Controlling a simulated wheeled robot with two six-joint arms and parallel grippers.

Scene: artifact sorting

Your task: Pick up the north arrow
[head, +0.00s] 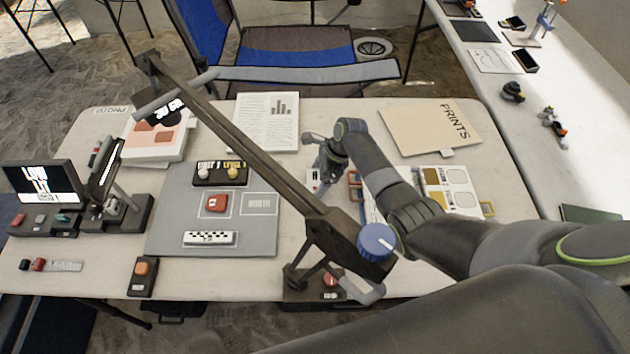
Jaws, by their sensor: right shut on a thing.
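My right gripper (325,165) points down at the table, right of the grey mat. It is shut on a small white-and-dark thing (314,180), which is partly hidden by the fingers and the lamp arm. I cannot tell for sure that this is the north arrow. On the grey mat (168,222), the outlined space marked NORTH (259,204) is empty. A red block (215,204) sits in the outline beside it. My left gripper is not in view.
A long brown jointed arm with a blue knob (376,240) crosses above the table, close to my right arm. A PRINTS folder (430,128), a chart sheet (266,122) and a card with swatches (449,190) lie around the gripper. A small screen (42,184) stands at the left.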

